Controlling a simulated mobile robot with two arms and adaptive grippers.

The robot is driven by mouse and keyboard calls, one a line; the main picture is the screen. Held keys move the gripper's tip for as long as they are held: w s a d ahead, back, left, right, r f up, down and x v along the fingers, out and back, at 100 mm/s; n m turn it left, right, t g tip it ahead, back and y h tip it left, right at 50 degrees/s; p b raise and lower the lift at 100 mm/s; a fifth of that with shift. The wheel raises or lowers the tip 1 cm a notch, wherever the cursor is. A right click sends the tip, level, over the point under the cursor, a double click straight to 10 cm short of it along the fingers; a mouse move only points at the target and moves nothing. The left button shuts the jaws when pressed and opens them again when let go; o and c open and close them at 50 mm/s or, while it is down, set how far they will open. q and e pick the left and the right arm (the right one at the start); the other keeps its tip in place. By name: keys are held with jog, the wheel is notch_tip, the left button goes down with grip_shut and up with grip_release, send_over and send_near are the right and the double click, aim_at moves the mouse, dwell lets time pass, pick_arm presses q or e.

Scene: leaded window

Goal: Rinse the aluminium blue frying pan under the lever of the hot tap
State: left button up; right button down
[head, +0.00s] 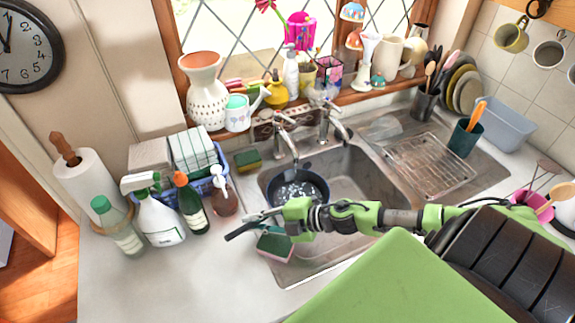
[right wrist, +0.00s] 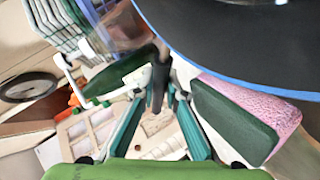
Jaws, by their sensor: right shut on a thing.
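The blue-rimmed frying pan (head: 298,188) sits at the left of the sink basin, dark inside with bright glints that look like water. In the right wrist view its dark body and blue rim (right wrist: 222,50) fill the upper right. My right gripper (head: 268,216) is shut on the pan's black handle, which sticks out past it to the lower left; the handle (right wrist: 160,75) also shows between the fingers in the wrist view. The left tap (head: 285,143) has its spout above the pan; a second tap (head: 325,128) stands to its right. Which is hot is not clear. My left gripper is out of view.
A pink-and-green sponge (head: 275,244) lies by the sink's front left edge, close to my right gripper. A soap bottle (head: 223,195), green bottle (head: 190,208) and spray bottle (head: 158,218) stand left. A wire rack (head: 430,163) covers the right drainer. The basin's right part is free.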

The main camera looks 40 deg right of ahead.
aim_at(245, 226)
jog(key=shift+r, duration=0.1)
jog(key=s+a+r+p, duration=0.1)
jog(key=p, duration=0.1)
jog(key=shift+a+r+p, duration=0.1)
jog(key=shift+r+p, duration=0.25)
jog(key=shift+r, duration=0.05)
jog(key=shift+s+a+r, duration=0.15)
jog(key=shift+s+a, duration=0.1)
jog(key=shift+s, duration=0.05)
jog(key=shift+s+a+r, duration=0.9)
jog(key=shift+s+r, duration=0.05)
